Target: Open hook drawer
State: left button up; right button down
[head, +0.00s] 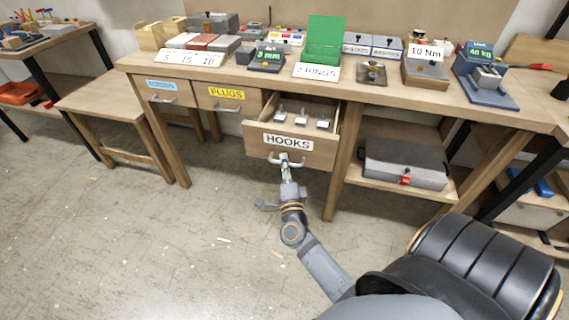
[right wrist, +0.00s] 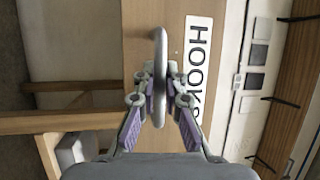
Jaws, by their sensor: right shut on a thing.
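The hooks drawer (head: 310,152) is a wooden drawer with a white label reading HOOKS, pulled out from under the bench in the head view. Several metal hooks on pale blocks lie inside it. Its metal handle (head: 286,160) is on the front, below the label. My right gripper (head: 285,168) is shut on this handle. In the right wrist view, the fingers of my right gripper (right wrist: 160,78) close around the handle bar (right wrist: 159,50) beside the HOOKS label (right wrist: 194,75). My left gripper is not in view.
The plugs drawer (head: 226,98) and a blue-labelled drawer (head: 160,92) are shut at left. The wooden bench (head: 225,66) carries a green box (head: 325,40) and several devices. A grey case (head: 405,164) sits on the shelf at right. The floor in front is mostly clear.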

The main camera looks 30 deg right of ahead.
jog(key=c, duration=1.7)
grip_release()
jog(key=shift+s, duration=0.1)
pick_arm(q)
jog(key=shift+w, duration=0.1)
pick_arm(e)
jog(key=v, duration=0.7)
jog(key=shift+a+f, duration=0.1)
jog(key=shift+f, duration=0.05)
